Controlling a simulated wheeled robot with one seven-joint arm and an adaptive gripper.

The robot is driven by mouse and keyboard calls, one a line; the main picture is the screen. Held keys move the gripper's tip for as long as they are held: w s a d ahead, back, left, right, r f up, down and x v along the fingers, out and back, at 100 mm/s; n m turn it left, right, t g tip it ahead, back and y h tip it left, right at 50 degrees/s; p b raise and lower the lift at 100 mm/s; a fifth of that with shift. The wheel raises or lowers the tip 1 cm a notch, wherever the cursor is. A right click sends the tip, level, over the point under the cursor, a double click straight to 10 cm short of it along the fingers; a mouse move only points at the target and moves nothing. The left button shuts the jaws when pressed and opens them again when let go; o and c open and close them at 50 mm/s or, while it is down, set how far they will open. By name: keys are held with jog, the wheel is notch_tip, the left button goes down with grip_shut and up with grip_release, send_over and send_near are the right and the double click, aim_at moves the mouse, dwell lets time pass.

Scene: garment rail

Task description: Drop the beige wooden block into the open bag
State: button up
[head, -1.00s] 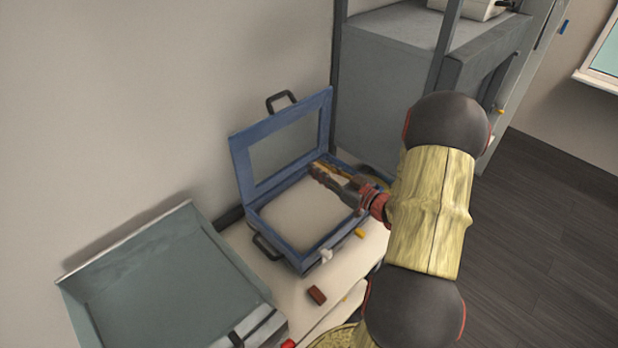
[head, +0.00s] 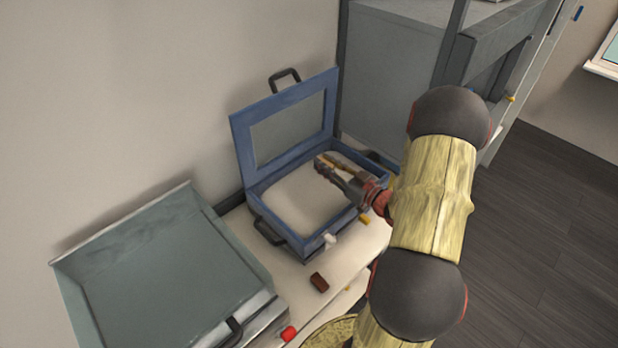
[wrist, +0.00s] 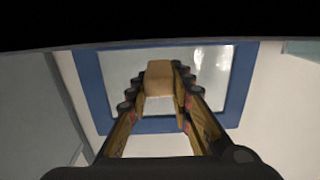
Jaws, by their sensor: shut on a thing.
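A beige wooden block (wrist: 159,78) is held between the fingers of my gripper (wrist: 158,92) in the wrist view. In the head view my gripper (head: 326,163) is over the right part of an open blue case (head: 284,234), the only open bag-like container beneath it. The block itself is hard to make out in the head view. The case has a pale interior, a raised lid (head: 283,130) with a window, and dark handles. The lid's blue frame (wrist: 93,85) is behind the block in the wrist view.
An open grey-green case (head: 160,280) lies at the lower left. A dark red-brown block (head: 319,282), a red piece (head: 289,333), a white piece (head: 329,239) and a yellow piece (head: 364,219) are on the pale surface near the blue case. A grey cabinet (head: 395,85) stands behind.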

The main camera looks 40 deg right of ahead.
jog(key=o, duration=0.9)
jog(key=shift+c, duration=0.2)
jog(key=shift+o, duration=0.7)
jog(key=s+d, duration=0.1)
jog(key=s, duration=1.1)
jog(key=shift+w+d, duration=0.1)
jog(key=shift+d, duration=0.05)
